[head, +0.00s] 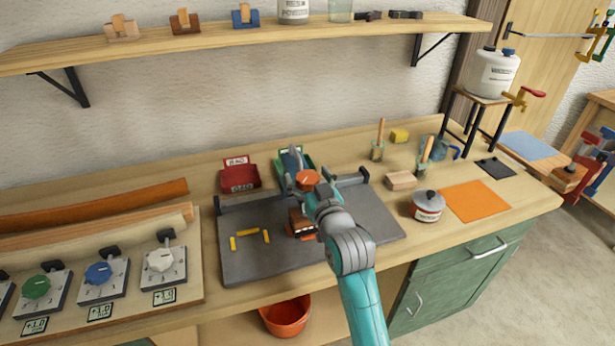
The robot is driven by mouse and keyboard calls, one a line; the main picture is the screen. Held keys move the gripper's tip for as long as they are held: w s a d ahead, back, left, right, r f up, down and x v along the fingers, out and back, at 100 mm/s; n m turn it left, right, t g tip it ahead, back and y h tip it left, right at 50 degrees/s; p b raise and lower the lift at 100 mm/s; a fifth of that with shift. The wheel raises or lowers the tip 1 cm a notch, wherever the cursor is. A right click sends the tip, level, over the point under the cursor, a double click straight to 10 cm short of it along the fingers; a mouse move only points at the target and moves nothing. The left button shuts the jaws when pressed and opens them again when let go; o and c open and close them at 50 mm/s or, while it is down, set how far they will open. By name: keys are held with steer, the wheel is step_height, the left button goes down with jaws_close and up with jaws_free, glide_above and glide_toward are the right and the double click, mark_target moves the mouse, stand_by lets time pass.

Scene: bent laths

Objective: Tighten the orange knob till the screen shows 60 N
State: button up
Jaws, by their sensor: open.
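The orange knob (307,177) shows near the middle of the head view, close to the tip of my arm. It seems to stand above an orange-brown block (298,221) on the grey plate, but my arm hides part of this spot. My gripper (316,190) is open and right at the knob in the picture. I cannot tell whether its fingers touch the knob. I cannot make out a screen with a force reading in N by the knob.
Small yellow pieces (250,233) lie on the grey plate (260,265). Red (240,177) and green bins stand behind. At left, a board holds green, blue and white knobs (159,260) with small displays. A lidded pot (427,206) and orange mat (475,201) are at right.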

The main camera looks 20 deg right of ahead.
steer(key=shift+w, duration=0.1)
steer(key=c, duration=1.2)
steer(key=shift+o, duration=0.2)
steer(key=shift+f+m+h, duration=0.1)
steer(key=shift+m+h, duration=0.2)
steer(key=shift+h, duration=0.2)
steer(key=shift+m+h, duration=0.3)
steer(key=shift+h, duration=0.3)
steer(key=shift+m+h, duration=0.7)
steer(key=shift+h, duration=0.4)
steer(key=shift+g, duration=0.3)
